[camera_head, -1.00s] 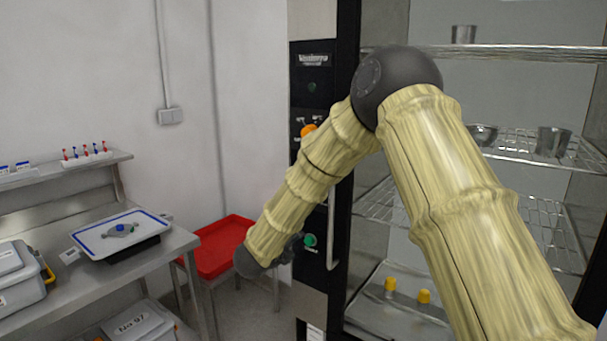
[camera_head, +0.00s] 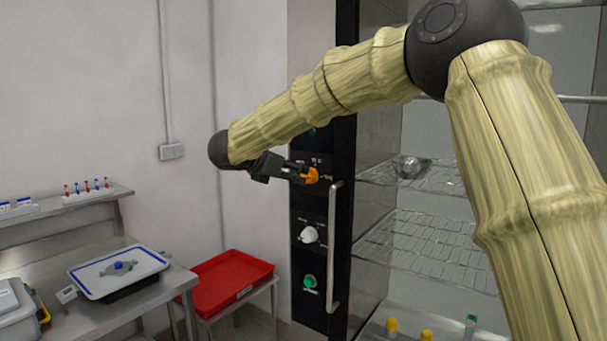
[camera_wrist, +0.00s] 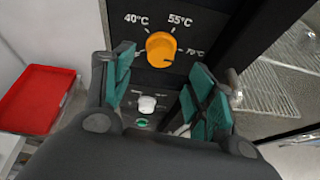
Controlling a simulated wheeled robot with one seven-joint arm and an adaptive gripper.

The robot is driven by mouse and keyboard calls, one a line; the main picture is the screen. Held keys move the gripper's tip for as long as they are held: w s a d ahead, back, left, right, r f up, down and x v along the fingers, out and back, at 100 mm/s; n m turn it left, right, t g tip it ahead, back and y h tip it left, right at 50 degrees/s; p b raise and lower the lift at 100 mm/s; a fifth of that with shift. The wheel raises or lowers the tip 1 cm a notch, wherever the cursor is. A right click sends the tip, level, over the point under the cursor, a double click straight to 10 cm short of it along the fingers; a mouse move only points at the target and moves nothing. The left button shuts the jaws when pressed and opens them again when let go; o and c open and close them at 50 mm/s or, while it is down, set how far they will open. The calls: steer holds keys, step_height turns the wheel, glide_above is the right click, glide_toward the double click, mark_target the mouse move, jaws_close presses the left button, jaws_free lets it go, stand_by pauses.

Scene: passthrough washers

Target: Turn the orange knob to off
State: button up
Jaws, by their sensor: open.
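The orange knob (camera_wrist: 160,49) is on the black control panel, with the labels 40°C, 55°C and 70°C around it in the wrist view. Its dark mark points right, toward the 70°C label. In the head view the orange knob (camera_head: 310,175) shows just right of my fingertips. My gripper (camera_wrist: 155,90) is open and empty, with teal finger pads on both sides of the view. The knob appears between and beyond the pads; I cannot tell whether they touch it. My gripper (camera_head: 292,171) reaches the panel from the left in the head view.
Below are a white knob (camera_head: 309,235) and a green button (camera_head: 310,282). A vertical door handle (camera_head: 334,250) stands close right of the knobs. Right of it is a cabinet with wire shelves (camera_head: 440,240). A red tray (camera_head: 232,268) sits lower left.

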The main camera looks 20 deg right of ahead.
mark_target(305, 177)
steer(key=p+x, duration=0.2)
steer(key=x, duration=0.4)
steer(key=shift+w+d, duration=0.2)
steer(key=shift+d, duration=0.05)
steer(key=c, duration=1)
